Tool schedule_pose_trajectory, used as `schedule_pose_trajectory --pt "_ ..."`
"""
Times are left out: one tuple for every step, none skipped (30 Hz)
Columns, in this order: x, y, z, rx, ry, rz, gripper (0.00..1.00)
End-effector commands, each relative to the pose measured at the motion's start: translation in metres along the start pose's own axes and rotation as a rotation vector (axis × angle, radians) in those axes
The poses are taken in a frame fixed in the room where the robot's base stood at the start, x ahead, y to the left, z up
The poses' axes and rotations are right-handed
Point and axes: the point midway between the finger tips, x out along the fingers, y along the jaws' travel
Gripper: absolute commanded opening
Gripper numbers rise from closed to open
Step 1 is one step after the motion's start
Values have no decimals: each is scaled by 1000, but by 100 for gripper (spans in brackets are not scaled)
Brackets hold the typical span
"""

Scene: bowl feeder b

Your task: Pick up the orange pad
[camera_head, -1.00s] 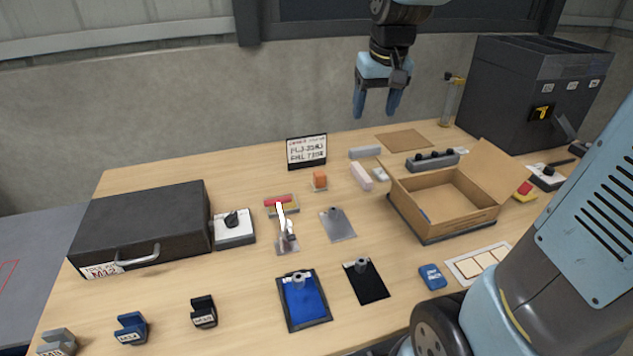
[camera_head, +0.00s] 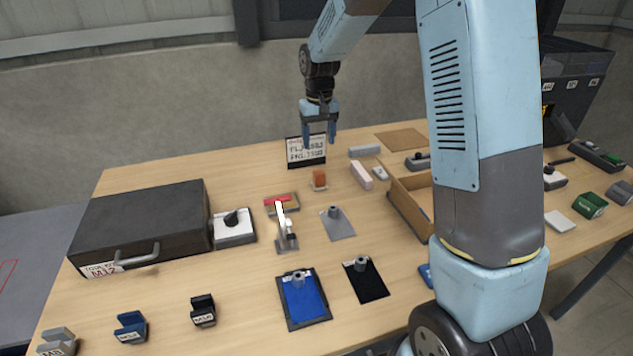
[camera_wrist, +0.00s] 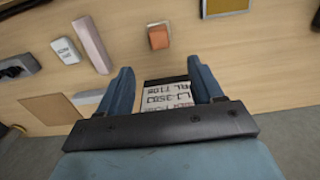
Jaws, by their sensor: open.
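The orange pad (camera_head: 319,176) is a small block on the table, just in front of the black-framed sign. In the wrist view the orange pad (camera_wrist: 159,38) lies beyond the fingertips, roughly midway between their lines. My gripper (camera_head: 320,142) is open and empty, with its fingers pointing down in front of the sign, above and behind the pad. In the wrist view my gripper (camera_wrist: 160,76) shows both blue fingers spread apart, not touching anything.
The sign (camera_head: 306,151) stands behind the pad. A pink block (camera_head: 361,175) and a grey block (camera_head: 364,151) lie to its right, with an open cardboard box (camera_head: 405,208) beyond. A red-topped clamp (camera_head: 281,203) sits to the left front. A black case (camera_head: 140,226) stands at left.

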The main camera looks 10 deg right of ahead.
Motion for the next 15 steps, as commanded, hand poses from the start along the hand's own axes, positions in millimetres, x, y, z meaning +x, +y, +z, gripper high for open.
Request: schedule_pose_trajectory --pt "8 0 1 0 -3 0 66" --pt "14 0 1 0 -4 0 66" --pt "21 0 1 0 -4 0 66" --pt "26 0 1 0 -3 0 66" --pt "31 0 1 0 -4 0 66" --pt "38 0 1 0 -3 0 66" --pt "44 0 1 0 -4 0 66" --pt "49 0 1 0 -4 0 66" --pt "55 0 1 0 -3 0 66" --pt "59 0 1 0 -2 0 66" --pt "62 0 1 0 -3 0 66" --pt "67 0 1 0 -2 0 66" --pt "70 0 1 0 -1 0 66" --pt "72 0 1 0 -1 0 66" --pt "74 0 1 0 -1 0 66"
